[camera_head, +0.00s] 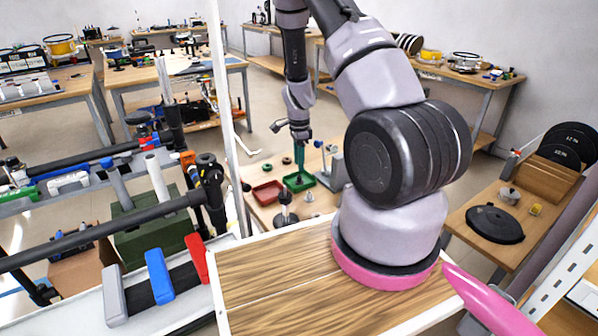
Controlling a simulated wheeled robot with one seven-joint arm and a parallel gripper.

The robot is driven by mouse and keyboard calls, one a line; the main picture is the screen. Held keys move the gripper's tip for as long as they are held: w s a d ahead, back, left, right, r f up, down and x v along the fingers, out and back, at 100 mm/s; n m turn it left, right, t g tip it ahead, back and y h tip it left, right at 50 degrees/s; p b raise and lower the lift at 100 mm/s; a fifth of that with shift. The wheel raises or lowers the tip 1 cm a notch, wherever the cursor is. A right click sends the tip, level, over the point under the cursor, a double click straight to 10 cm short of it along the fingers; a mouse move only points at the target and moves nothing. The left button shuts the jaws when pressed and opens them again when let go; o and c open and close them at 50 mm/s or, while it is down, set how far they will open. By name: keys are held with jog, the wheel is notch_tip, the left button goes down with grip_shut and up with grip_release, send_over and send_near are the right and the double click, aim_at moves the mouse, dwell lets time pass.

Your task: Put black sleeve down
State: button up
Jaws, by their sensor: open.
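My gripper (299,172) hangs from the far end of my arm, pointing down over the small work table. Its teal fingers reach down to a green tray (312,184), and it is open. I see no black sleeve that I can make out clearly; at this distance the fingers and the tray's inside are too small to tell. A red tray (263,196) sits just left of the green tray.
A dark knobbed post (285,198) stands in front of the trays, with a small metal part (309,197) beside it. A grey fixture (330,165) stands right of the green tray. A white upright pole (226,110) is left of my arm.

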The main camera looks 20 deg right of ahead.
jog(key=s+a+r+n+t+y, duration=0.1)
jog(key=s+a+r+n, duration=0.1)
jog(key=r, duration=0.8)
jog(key=s+a+r+n+t, duration=0.1)
jog(key=s+a+r+n, duration=0.1)
jog(key=r, duration=0.9)
jog(key=s+a+r+n+t+y, duration=0.1)
jog(key=s+a+r+n, duration=0.1)
jog(key=r, duration=0.8)
jog(key=s+a+r+n+t, duration=0.1)
jog(key=s+r+n, duration=0.3)
jog(key=s, duration=0.5)
jog(key=s+a+r+n+t, duration=0.1)
jog(key=s+r+n+t, duration=0.2)
jog(key=s+r, duration=0.6)
jog(key=shift+s+a+r+n, duration=0.25)
jog(key=shift+s+a+n, duration=0.1)
jog(key=shift+n, duration=0.55)
